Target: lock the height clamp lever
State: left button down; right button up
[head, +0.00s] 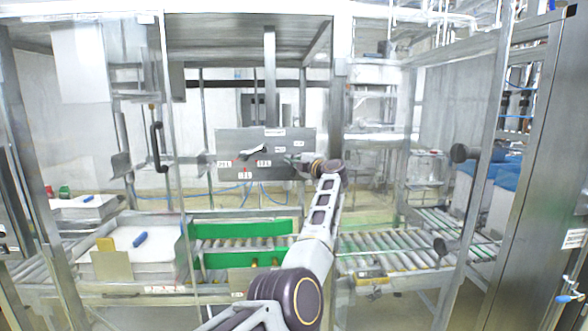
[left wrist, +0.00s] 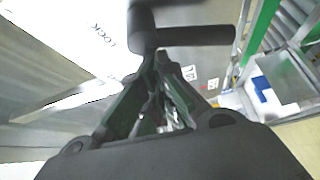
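The grey clamp panel (head: 226,143) with small white labels stands upright mid-scene in the head view. A dark lever (head: 258,149) shows on its face. My left gripper (head: 291,161) is at the panel's right part, to the right of that lever. In the left wrist view, a black bar-shaped handle (left wrist: 195,36) with a thick rounded end lies just beyond the fingertips, beside a white plate marked LOCK (left wrist: 105,35). My left gripper's fingers (left wrist: 157,62) converge and look shut; I cannot tell whether they touch the handle. My right gripper is not in view.
A roller conveyor (head: 390,260) runs below the panel, with green side strips (head: 240,229). A white-lined box (head: 160,255) holding a blue item (head: 140,240) stands at the left. Metal frame posts flank the panel. Blue cables hang under it.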

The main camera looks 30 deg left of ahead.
pick_arm(q)
jog(key=r, duration=0.4)
jog(key=shift+w+d+r, duration=0.15)
jog(key=shift+d+r, duration=0.05)
jog(key=shift+d, duration=0.15)
jog(key=shift+f, duration=0.1)
dwell(0.3)
